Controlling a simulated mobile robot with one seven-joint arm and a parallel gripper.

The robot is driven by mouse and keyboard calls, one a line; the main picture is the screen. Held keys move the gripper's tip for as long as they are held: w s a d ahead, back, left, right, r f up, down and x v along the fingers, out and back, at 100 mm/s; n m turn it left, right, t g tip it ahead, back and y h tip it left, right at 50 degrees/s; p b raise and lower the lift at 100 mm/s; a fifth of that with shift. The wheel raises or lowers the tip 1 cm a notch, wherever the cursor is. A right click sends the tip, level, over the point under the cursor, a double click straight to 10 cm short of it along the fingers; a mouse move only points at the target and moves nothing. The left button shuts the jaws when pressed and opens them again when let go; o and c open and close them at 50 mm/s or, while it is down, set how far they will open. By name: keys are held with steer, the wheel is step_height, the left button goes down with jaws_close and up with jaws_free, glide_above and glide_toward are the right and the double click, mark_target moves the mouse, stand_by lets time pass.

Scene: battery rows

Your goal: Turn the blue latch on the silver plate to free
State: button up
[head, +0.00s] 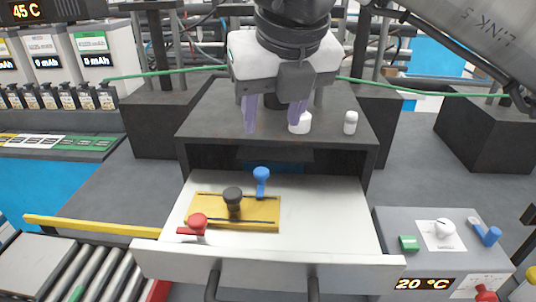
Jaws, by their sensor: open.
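A blue latch (261,182) stands at the back edge of a yellow-gold plate (265,217), which lies in the open white drawer (330,215). The same plate carries a dark round knob (233,199) and a red latch (194,224) at its front left. I see no plate in the drawer that looks clearly silver. Another blue lever (486,233) sits at the right end of a grey panel box. My gripper (273,115), with two purple fingers, is open over the dark cabinet top, behind and above the drawer. The right finger overlaps a white cylinder (303,126); contact is unclear.
A second small white cylinder (350,123) stands on the cabinet top (220,110). The grey panel box (390,230) at right has a white knob and green switch. A roller conveyor (95,272) is at front left. A green cable crosses behind my gripper. The drawer's right half is empty.

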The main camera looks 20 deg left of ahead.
mark_target(261, 171)
steer(key=p+x, duration=0.2)
steer(key=x, duration=1)
steer(key=shift+a+f, duration=0.1)
steer(key=shift+f, duration=0.25)
steer(key=c, duration=1)
